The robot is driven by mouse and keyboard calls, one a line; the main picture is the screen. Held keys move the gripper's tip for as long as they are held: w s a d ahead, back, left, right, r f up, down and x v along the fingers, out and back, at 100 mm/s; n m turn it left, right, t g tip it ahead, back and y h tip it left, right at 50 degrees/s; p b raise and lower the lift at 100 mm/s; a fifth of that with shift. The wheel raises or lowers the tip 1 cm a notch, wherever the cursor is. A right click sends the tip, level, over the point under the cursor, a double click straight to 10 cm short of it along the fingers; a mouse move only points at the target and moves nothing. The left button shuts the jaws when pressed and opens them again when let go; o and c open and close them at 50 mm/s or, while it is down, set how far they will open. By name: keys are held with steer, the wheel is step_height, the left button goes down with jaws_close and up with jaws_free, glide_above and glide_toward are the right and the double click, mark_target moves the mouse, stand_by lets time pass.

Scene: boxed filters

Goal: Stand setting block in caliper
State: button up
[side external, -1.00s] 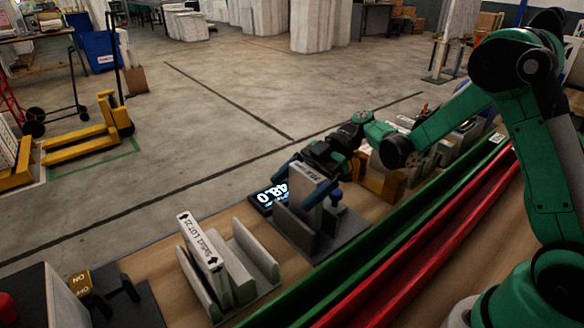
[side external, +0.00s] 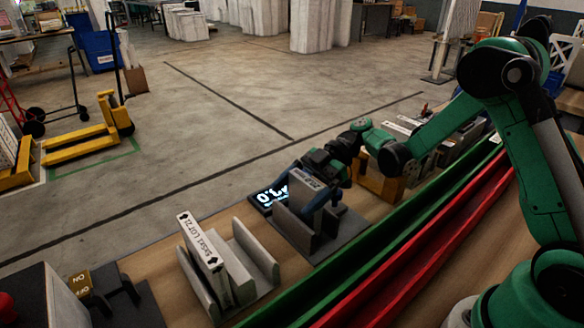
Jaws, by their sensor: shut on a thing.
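The grey setting block (side external: 313,196) is at the caliper (side external: 296,228), between its upright jaws as far as this view shows. The block leans, its labelled top edge towards the right. My gripper (side external: 325,178) is shut on the block from behind; one blue finger shows at its right side. The lower end of the block is hidden by the caliper's front jaw, so I cannot tell if it touches the base. A lit display (side external: 267,197) beside the caliper is partly covered by the block and gripper.
A grey rack (side external: 262,265) holding a white labelled box (side external: 203,254) stands left of the caliper. A green rail (side external: 375,250) and a red rail (side external: 400,262) run along the front. A switch box (side external: 78,284) is at lower left. An orange block (side external: 381,184) stands behind right.

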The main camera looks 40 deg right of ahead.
steer(key=shift+f, duration=0.25)
steer(key=o, duration=1.4)
steer(key=shift+d, duration=0.1)
